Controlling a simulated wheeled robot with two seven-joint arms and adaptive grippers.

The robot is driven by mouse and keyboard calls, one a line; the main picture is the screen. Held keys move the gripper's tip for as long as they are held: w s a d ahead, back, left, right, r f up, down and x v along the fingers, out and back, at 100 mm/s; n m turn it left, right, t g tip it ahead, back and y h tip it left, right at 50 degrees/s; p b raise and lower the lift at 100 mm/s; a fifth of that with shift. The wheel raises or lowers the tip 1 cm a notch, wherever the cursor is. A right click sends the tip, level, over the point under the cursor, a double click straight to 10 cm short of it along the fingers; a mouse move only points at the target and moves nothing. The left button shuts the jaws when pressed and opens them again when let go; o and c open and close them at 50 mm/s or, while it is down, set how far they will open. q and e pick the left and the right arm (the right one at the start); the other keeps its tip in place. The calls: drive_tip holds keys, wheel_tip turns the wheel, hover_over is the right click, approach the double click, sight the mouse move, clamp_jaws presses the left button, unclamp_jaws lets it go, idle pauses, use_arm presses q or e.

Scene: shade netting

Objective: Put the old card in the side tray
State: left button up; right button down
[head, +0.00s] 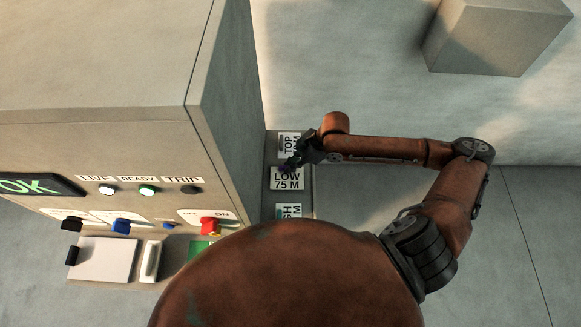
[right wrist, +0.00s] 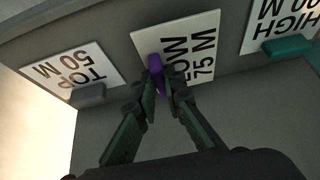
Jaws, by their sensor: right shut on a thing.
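A white card reading LOW 75 M (head: 287,181) with a purple tab (right wrist: 155,66) is at the middle of a grey ledge (head: 270,208) beside the cabinet. My right gripper (head: 290,165) is shut on the purple tab, as the right wrist view shows (right wrist: 164,84). I cannot tell whether the card rests on the ledge or is slightly lifted. No label marks a card as old or a surface as the side tray. My left gripper is not in view.
A TOP 50 M card (right wrist: 75,70) with a grey tab and a HIGH card (right wrist: 283,22) with a teal tab flank the LOW card. The cabinet (head: 120,150) stands left, with lamps, a red switch (head: 209,226) and a pale panel (head: 103,258). A grey block (head: 480,38) is upper right.

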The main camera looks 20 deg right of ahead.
drive_tip(key=shift+f, duration=0.85)
drive_tip(key=c, duration=2)
unclamp_jaws()
drive_tip(key=shift+f, duration=0.1)
drive_tip(key=v, duration=1.2)
